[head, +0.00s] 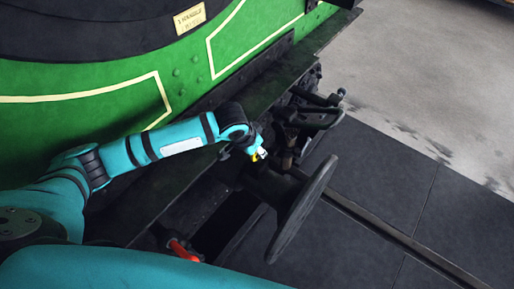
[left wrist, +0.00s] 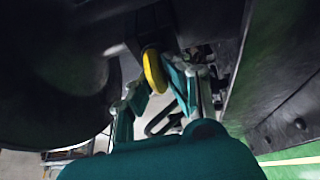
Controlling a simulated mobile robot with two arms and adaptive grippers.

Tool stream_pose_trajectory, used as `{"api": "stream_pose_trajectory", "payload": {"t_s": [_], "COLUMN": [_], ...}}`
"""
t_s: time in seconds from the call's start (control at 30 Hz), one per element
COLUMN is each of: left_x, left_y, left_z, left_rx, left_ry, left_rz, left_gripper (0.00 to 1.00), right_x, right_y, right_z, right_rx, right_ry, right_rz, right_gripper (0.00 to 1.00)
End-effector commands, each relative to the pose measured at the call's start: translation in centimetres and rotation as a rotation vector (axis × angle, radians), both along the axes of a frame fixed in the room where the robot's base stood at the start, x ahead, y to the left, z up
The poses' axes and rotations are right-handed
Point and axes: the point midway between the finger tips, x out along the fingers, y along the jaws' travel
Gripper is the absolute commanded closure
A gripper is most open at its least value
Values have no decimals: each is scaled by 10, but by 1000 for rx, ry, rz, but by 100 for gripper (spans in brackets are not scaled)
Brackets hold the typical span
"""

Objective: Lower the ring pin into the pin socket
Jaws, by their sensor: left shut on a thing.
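The ring pin shows in the left wrist view as a yellow ring (left wrist: 155,70) between the fingers of my left gripper (left wrist: 156,80). The gripper is shut on it. In the head view, my left gripper (head: 257,154) is small and holds a bit of yellow beside the dark coupling gear at the tram's end. The pin's shank is hidden or too dark to make out. I cannot clearly pick out the pin socket among the dark parts around the ring, nor tell whether the pin touches it. My right gripper is not in view.
A round dark buffer (head: 302,208) stands just right of and below the left gripper. The green tram body (head: 100,85) runs along the arm. A red handle (head: 183,250) is low in the head view. Open floor (head: 440,90) lies to the right, beside a rail.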

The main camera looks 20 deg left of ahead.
Motion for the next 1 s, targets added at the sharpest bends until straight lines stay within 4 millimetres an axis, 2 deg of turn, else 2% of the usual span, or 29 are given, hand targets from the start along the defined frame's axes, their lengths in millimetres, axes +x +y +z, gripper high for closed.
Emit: {"api": "stream_pose_trajectory", "payload": {"t_s": [0.3,0.33,0.5,0.83,1.0], "left_x": [0,0,0,-1,-9], "left_y": [0,0,0,1,4], "left_z": [-1,-1,-1,1,22], "left_rx": [0,0,0,0,0], "left_ry": [-1,0,0,1,-1], "left_rz": [0,0,0,0,-2], "left_gripper": [100,83,61,60,60], "right_x": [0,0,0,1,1], "right_y": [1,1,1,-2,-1], "right_z": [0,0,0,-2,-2], "right_rx": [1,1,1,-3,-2], "right_ry": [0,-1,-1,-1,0], "right_rz": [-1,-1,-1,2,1], "right_gripper": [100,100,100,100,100]}}
